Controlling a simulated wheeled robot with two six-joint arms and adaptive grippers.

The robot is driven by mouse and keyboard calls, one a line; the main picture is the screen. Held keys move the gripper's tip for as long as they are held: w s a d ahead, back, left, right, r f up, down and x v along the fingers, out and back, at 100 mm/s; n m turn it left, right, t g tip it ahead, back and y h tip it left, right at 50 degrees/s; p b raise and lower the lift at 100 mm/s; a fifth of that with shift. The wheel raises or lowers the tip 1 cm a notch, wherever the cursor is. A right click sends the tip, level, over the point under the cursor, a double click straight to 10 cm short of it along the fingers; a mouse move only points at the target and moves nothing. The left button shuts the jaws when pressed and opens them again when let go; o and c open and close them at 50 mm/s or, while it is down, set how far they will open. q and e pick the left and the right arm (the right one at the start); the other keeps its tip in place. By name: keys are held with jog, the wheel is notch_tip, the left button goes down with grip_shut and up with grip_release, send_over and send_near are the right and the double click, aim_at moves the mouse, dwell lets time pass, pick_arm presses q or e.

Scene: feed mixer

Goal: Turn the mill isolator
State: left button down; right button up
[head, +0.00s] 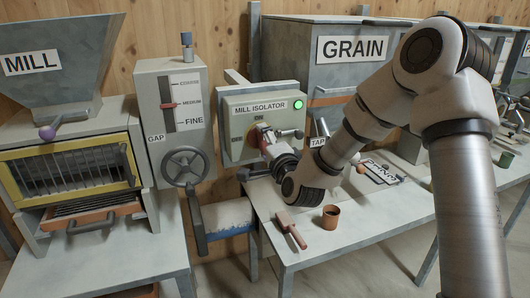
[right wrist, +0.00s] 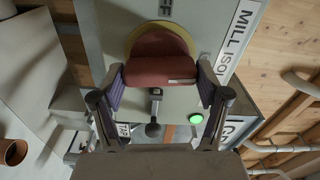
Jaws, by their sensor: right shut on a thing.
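The mill isolator (head: 240,134) is a grey box on the wall with a pale green face, a "MILL ISOLATOR" label and a lit green lamp (head: 298,104). Its red handle (right wrist: 160,68) sits on a yellow disc (right wrist: 185,32) in the right wrist view. My right gripper (right wrist: 162,75) is shut on the red handle, one finger at each side. In the head view my right gripper (head: 268,140) covers much of the handle. Lettering ending in "FF" shows beside the disc; the handle's exact setting is hard to tell. My left gripper is not in view.
A gap handwheel (head: 185,166) and its lever stand left of the isolator. A tap (head: 318,142) is close to its right. The grain bin (head: 295,60) stands behind.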

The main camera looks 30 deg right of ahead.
jog(key=shift+m+b, duration=0.55)
jog(key=shift+m, duration=0.15)
jog(key=o, duration=1.2)
jog(key=shift+c, duration=0.2)
jog(key=v, duration=0.7)
jog(key=shift+s, duration=0.25)
